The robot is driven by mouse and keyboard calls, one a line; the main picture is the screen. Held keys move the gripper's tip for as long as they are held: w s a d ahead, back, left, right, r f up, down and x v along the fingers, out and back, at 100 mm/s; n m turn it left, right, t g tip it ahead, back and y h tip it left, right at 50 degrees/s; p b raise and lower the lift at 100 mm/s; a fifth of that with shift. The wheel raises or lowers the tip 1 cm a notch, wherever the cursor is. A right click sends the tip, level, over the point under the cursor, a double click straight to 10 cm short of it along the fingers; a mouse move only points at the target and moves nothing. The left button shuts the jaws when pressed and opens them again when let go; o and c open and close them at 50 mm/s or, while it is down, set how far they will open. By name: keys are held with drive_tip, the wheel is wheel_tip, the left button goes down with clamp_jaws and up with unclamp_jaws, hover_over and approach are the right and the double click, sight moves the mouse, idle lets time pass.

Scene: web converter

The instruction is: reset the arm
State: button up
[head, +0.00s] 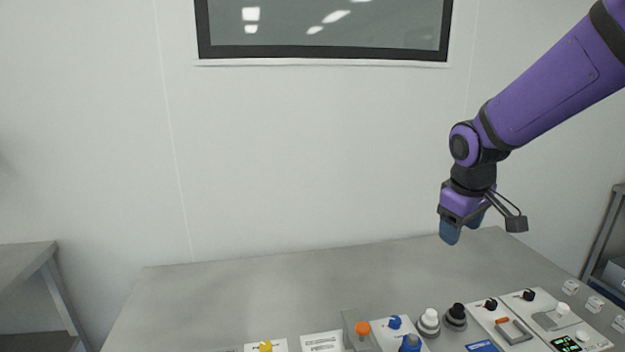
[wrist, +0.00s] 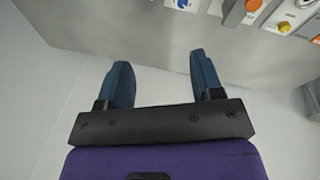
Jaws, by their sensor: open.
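My gripper (head: 461,230) hangs from my purple arm at the right of the head view, fingers pointing down, above the back right part of the grey table. In the wrist view its two blue fingers (wrist: 160,82) are spread apart with nothing between them. The gripper is open and empty. It appears to be clear of the tabletop and of the controls.
The grey table (head: 230,290) carries a row of controls along its front and right: an orange knob (head: 362,328), a white knob (head: 429,322), and a panel with a green display (head: 566,343). The table's back left is bare. A shelf (head: 612,240) stands at far right.

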drive_tip(key=s+d+r+m+t, duration=0.1)
drive_tip(key=s+r+m, duration=0.2)
drive_tip(key=s, duration=0.8)
drive_tip(key=s+d+r+m+t+y, duration=0.1)
drive_tip(key=s+r, duration=0.5)
drive_tip(key=s, duration=0.6)
drive_tip(key=shift+r+m+t, duration=0.3)
drive_tip(key=shift+m+t, duration=0.1)
drive_tip(key=shift+m, duration=0.5)
